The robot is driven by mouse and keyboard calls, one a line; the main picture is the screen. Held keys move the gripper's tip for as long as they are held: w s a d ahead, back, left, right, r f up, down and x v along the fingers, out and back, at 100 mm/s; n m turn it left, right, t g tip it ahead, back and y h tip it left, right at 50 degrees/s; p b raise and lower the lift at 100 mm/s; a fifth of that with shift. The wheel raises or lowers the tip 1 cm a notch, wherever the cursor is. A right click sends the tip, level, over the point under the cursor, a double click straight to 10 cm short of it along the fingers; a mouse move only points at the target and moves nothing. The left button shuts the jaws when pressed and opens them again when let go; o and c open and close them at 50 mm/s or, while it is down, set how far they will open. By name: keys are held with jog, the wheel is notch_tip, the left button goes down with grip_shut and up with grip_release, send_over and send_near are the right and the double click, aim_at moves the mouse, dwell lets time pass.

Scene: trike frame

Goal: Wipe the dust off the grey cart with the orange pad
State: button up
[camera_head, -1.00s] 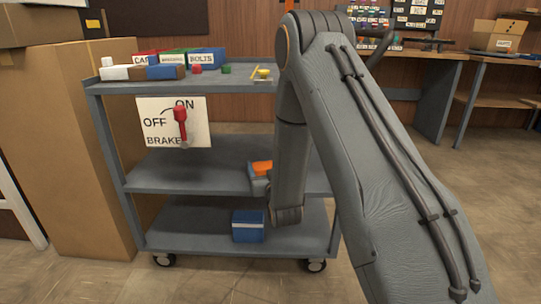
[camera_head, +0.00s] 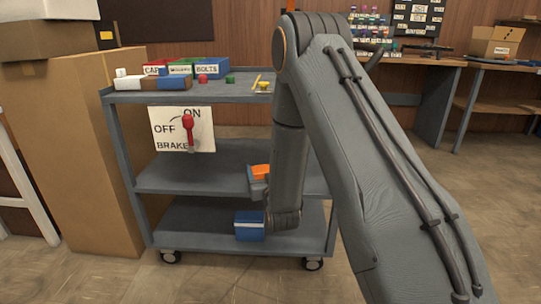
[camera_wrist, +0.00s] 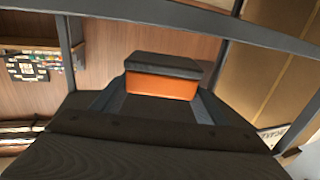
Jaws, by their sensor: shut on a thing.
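The grey cart (camera_head: 200,178) stands in front of me with three shelves. My gripper (camera_head: 259,186) is in front of the cart, at about the height of its middle shelf in the picture. It is shut on the orange pad (camera_head: 260,171), which has a dark grey layer along one face. The wrist view shows the pad (camera_wrist: 162,88) between my two fingers (camera_wrist: 162,108), with the cart's frame beyond. My own arm hides the right part of the cart. I cannot make out dust on the visible shelf surfaces.
The top shelf holds labelled bins (camera_head: 182,67), small blocks and a yellow item (camera_head: 263,86). A blue box (camera_head: 250,226) sits on the bottom shelf. Cardboard boxes (camera_head: 75,150) stand left.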

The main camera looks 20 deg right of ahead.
jog(key=shift+r+p, duration=1.45)
jog(key=shift+r, duration=0.8)
